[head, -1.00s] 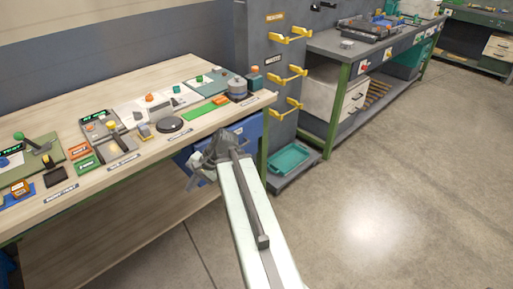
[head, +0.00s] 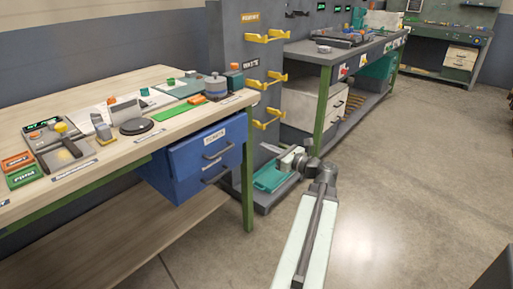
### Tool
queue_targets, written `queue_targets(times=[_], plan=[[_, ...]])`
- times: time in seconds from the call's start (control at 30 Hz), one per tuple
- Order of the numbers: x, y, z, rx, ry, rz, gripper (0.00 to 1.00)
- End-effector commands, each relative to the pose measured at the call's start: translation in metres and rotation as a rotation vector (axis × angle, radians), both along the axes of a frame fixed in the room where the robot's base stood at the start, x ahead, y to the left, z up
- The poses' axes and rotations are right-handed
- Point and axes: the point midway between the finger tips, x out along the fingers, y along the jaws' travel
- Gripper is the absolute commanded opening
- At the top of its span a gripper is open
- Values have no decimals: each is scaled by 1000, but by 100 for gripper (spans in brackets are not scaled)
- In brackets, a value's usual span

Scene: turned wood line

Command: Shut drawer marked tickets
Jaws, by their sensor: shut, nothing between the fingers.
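The drawer marked tickets (head: 207,148) is the upper drawer of a blue unit under the wooden bench.
The wooden bench (head: 110,172) carries several small items, with a green leg (head: 247,195) right of the drawers. A grey panel with yellow holders (head: 268,79) stands beside it, a teal tray (head: 272,178) at its foot. Open floor (head: 390,190) lies to the right.

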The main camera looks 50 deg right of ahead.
Motion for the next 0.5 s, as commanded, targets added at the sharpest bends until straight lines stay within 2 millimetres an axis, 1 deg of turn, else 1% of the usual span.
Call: queue_targets(times=[0.03,0.3,0.4,0.5], plan=[[10,-2,0,-1,0,0,0],[66,-10,0,-2,1,-6,0],[86,-11,0,-2,1,-7,0],[101,-12,0,-2,1,-8,0]])
